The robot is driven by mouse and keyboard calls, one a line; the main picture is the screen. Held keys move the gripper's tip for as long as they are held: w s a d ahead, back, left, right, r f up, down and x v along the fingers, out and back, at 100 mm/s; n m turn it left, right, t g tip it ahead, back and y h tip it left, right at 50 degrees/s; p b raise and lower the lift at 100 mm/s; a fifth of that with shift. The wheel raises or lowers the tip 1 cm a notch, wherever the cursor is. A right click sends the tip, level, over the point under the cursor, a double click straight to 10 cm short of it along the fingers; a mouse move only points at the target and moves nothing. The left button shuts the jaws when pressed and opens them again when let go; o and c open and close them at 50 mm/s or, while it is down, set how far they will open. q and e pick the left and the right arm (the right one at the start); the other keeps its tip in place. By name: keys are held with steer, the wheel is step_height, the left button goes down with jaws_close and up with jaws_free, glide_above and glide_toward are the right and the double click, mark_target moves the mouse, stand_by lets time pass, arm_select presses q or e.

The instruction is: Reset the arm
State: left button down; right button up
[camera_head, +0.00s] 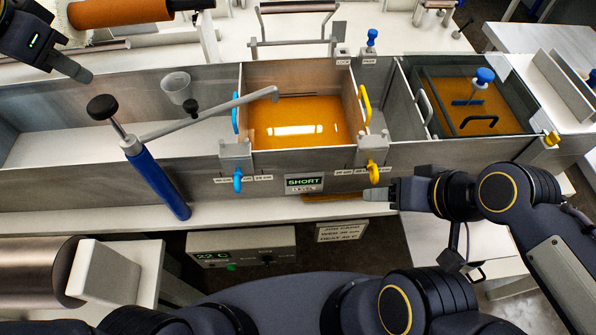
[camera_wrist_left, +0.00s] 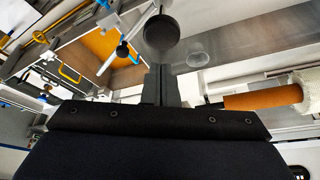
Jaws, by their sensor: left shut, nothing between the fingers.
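My left gripper (camera_head: 84,75) reaches in at the upper left of the head view, above the bath's left part. Its fingers are together and empty, and they also show closed in the left wrist view (camera_wrist_left: 160,88). A black knob (camera_head: 102,107) on a blue-bodied lever tool (camera_head: 157,181) is close below it; the knob also shows just past the fingertips in the left wrist view (camera_wrist_left: 161,32). I cannot tell the gap between them. My right gripper (camera_head: 380,194) points left in front of the bath's front wall; its finger gap is not clear.
The bath holds orange resin (camera_head: 290,125) in its middle section, with blue and yellow handles (camera_head: 364,104) at its sides. A clear cup (camera_head: 176,88) stands at the left section. An orange roller (camera_head: 118,13) lies behind my left gripper. A control box (camera_head: 240,246) is below the front wall.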

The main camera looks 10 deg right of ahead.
arm_select(q)
step_height(320, 180, up, 3)
steer(key=shift+r+p, duration=0.2)
steer(key=shift+p, duration=0.85)
arm_select(e)
step_height(320, 180, up, 3)
steer(key=shift+r, duration=0.15)
arm_select(q)
steer(key=shift+f, duration=0.1)
steer(key=s+d+f+n+t+b, duration=0.1)
steer(key=s+f+n, duration=0.3)
steer(key=s+f, duration=0.4)
steer(key=s+d+f+n+h+b, duration=0.1)
steer(key=s+d+f+n, duration=0.2)
steer(key=s+f, duration=0.5)
step_height(320, 180, down, 6)
steer(key=shift+s+d+r+n+t, duration=0.1)
steer(key=shift+s+d+n+t, duration=0.2)
steer(key=shift+n, duration=0.5)
arm_select(e)
step_height(320, 180, down, 2)
arm_select(q)
steer(key=shift+a, duration=0.1)
